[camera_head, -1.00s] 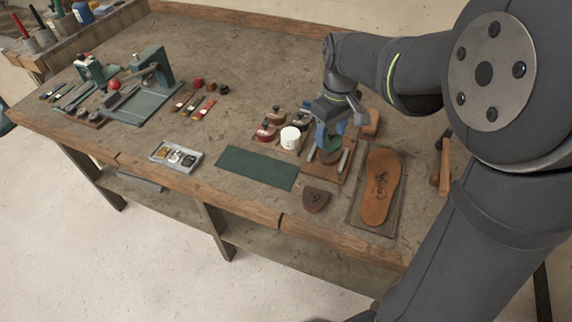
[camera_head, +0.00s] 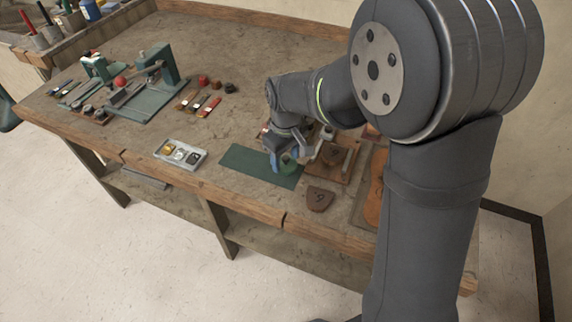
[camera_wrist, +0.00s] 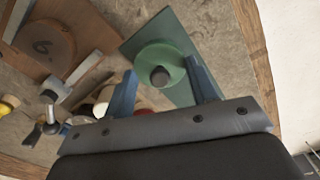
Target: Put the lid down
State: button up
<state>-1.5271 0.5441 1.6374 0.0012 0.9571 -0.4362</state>
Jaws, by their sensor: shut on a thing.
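The lid is a green disc with a dark round knob (camera_wrist: 160,76). In the wrist view it lies between the two blue fingers of my gripper (camera_wrist: 165,88), which is shut on it. In the head view my gripper (camera_head: 284,162) is over the right part of the dark green mat (camera_head: 243,160), with the lid's green edge just showing beside the fingers. The mat (camera_wrist: 181,30) is also behind the lid in the wrist view. I cannot tell whether the lid touches the mat.
A wooden base with a round brown piece (camera_head: 334,155) stands right of my gripper. A dark brown heel piece (camera_head: 320,199) lies in front of it. A grey tray (camera_head: 180,153) sits left of the mat. Jars (camera_wrist: 10,104) show near the wooden base. The bench's front edge (camera_head: 250,209) is close.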

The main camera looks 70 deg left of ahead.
aim_at(286, 161)
jog(key=shift+f, duration=1.85)
jog(key=shift+f, duration=0.1)
jog(key=o, duration=0.9)
jog(key=shift+o, duration=0.2)
notch_tip(286, 161, up, 12)
jog(key=shift+r, duration=0.15)
